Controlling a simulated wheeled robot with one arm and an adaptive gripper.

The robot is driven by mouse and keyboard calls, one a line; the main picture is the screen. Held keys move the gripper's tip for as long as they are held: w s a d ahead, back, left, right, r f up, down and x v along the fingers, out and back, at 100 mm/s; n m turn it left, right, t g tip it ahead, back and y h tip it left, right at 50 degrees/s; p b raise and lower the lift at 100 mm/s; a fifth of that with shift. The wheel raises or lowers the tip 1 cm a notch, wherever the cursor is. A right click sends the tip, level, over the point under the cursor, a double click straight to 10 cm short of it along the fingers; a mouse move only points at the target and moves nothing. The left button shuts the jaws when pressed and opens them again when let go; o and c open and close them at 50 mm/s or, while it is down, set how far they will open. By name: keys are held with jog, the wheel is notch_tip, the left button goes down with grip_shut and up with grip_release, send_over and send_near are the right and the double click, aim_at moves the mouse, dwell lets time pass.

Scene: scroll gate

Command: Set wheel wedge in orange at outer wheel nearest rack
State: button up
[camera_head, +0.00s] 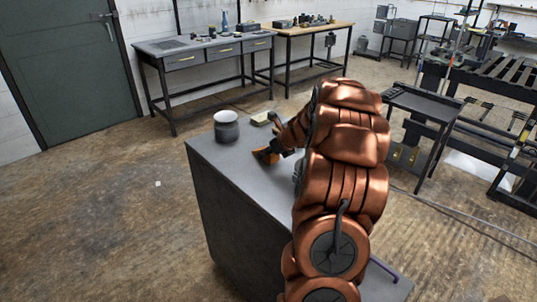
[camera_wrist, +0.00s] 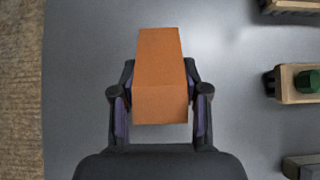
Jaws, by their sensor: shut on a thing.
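The orange wheel wedge (camera_wrist: 160,75) is between the fingers of my gripper (camera_wrist: 160,100) in the wrist view. Both fingers press on its sides, and its sloped face shows toward the camera. In the head view the wedge (camera_head: 266,156) shows at the left edge of my copper-coloured arm, at the top of the dark grey cabinet (camera_head: 228,213). I cannot tell whether it touches the surface or is a little above it. My gripper (camera_head: 275,152) is partly hidden by the arm there. No wheel or wheel rack can be clearly made out.
A grey pot (camera_head: 226,127) and a small pale block (camera_head: 261,119) stand on the cabinet top. The wrist view shows a wooden block with a green knob (camera_wrist: 302,83) at right. Workbenches (camera_head: 205,50) line the back wall. Open floor lies left of the cabinet.

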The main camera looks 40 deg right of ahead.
jog(key=shift+f, duration=0.35)
jog(key=o, duration=1.2)
jog(key=shift+f, duration=0.15)
jog(key=shift+o, duration=0.2)
jog(key=shift+s+r, duration=0.1)
jog(key=shift+r, duration=0.2)
jog(key=v, duration=1.1)
jog(key=shift+s+r, duration=0.2)
jog(key=shift+s, duration=0.05)
